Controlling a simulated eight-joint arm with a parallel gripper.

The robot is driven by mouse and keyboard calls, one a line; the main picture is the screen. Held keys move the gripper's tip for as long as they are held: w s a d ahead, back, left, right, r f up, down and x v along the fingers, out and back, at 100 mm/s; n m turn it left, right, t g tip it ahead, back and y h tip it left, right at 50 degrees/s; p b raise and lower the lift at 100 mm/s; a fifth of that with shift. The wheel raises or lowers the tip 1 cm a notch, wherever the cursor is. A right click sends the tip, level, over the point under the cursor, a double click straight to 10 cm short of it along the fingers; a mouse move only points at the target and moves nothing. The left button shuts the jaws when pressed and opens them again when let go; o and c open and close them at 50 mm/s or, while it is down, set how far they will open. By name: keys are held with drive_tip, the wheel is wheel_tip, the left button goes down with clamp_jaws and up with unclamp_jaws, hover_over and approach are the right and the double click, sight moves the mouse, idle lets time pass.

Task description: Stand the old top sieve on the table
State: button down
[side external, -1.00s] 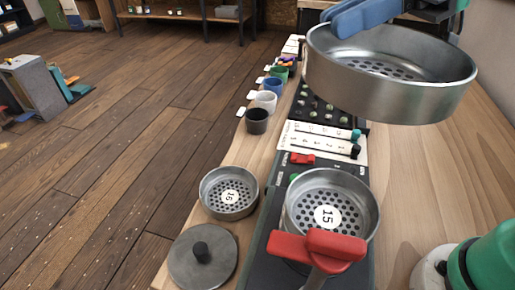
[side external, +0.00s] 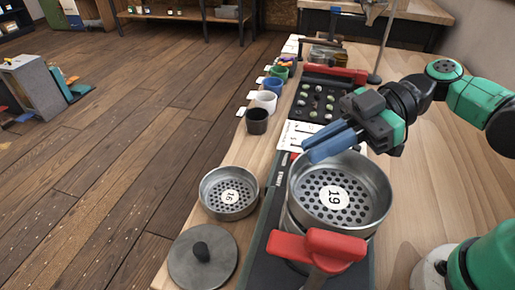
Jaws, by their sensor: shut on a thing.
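My gripper (side external: 320,149) has blue fingers shut on the far rim of a metal sieve marked 19 (side external: 376,205). This sieve is about level over the shaker base, above another metal sieve (side external: 291,230) that it mostly hides. I cannot tell whether the two touch. A smaller-looking sieve marked 16 (side external: 209,198) stands upright on the wooden table (side external: 404,215), left of the shaker. A grey round lid with a dark knob (side external: 190,268) lies in front of it.
A red clamp handle (side external: 318,246) is at the near end of the shaker. Several cups, including a black cup (side external: 257,121), line the table's left edge. A red bar (side external: 335,75) crosses the far end of the dark panel. Bare table lies to the right.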

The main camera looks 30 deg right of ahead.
drive_tip(key=shift+f, duration=0.6)
drive_tip(key=c, duration=0.9)
unclamp_jaws()
drive_tip(key=shift+f, duration=0.1)
drive_tip(key=v, duration=0.4)
drive_tip(key=shift+d, duration=0.2)
drive_tip(key=shift+o, duration=0.3)
drive_tip(key=shift+s+d+r, duration=0.2)
drive_tip(key=shift+d+r, duration=0.05)
drive_tip(key=shift+d, duration=0.3)
